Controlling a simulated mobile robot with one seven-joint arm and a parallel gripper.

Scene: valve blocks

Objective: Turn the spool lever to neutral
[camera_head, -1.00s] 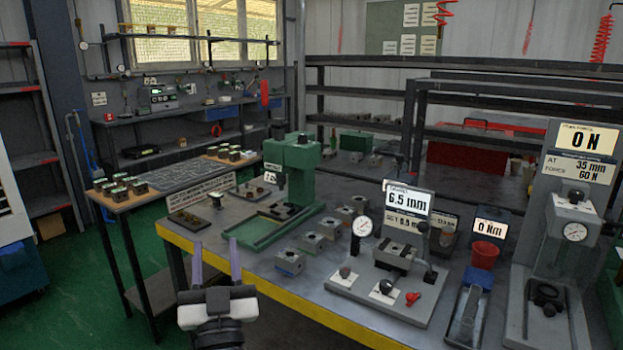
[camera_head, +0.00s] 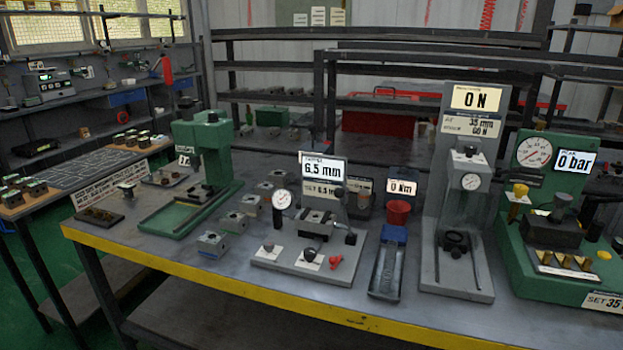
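A grey fixture (camera_head: 262,256) stands in the middle of the bench with a display (camera_head: 322,170) reading 6.5 mm and a round dial gauge (camera_head: 282,199). It carries a lever with a dark knob (camera_head: 340,190), a small block, dark knobs at its front and a red knob (camera_head: 335,262). A green test stand (camera_head: 512,262) at the right has a pressure dial (camera_head: 534,152), a display (camera_head: 573,162) reading 0 bar and a yellow-topped handle (camera_head: 519,191). I cannot tell which of these handles is the spool lever, nor its position. My gripper is not in view.
The bench (camera_head: 190,279) has a yellow front edge. A side table (camera_head: 40,196) is at left.

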